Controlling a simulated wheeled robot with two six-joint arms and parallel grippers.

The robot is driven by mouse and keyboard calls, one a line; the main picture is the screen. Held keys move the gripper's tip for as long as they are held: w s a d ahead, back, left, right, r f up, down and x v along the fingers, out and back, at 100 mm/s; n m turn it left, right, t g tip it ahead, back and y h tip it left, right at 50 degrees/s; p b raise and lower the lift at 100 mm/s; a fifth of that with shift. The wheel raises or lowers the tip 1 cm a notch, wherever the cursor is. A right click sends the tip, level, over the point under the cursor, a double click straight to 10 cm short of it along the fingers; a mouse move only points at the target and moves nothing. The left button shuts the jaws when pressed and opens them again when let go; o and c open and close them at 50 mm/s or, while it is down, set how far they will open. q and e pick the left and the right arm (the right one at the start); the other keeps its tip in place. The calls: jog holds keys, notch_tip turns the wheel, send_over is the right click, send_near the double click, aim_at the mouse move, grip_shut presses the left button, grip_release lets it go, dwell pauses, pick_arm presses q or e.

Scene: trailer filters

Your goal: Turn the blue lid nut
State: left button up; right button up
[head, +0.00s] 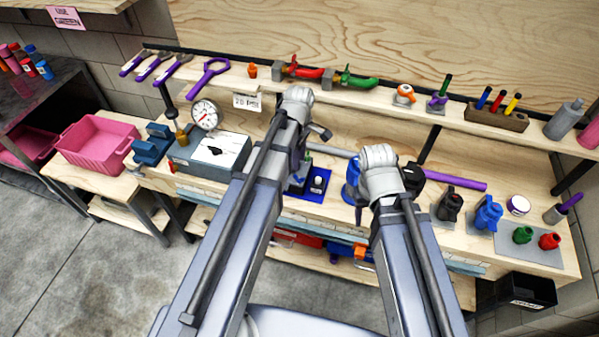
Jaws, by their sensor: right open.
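A blue rounded part (352,180) shows on the bench just left of my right wrist and is partly covered by it. I cannot tell for sure whether it is the lid nut. My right gripper (410,176) is open above the bench beside this part, mostly hidden by its own wrist. I cannot tell whether it touches anything. A purple bar (455,180) extends to the right from this spot. My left gripper (319,132) is over the back of the bench, left of the blue part. Its fingers are mostly hidden, so its opening does not show.
A blue plate (318,184) with small parts lies between my arms. A gauge (205,115) and grey box (207,150) stand left. Black (450,206) and blue (488,213) fittings stand right. A tool shelf (330,95) runs behind. A pink bin (95,146) is far left.

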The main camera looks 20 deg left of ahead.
aim_at(299, 178)
pick_arm(q)
jog(key=shift+f+b, duration=3.9)
jog(key=shift+f, duration=0.05)
jog(key=shift+r, duration=0.1)
grip_shut()
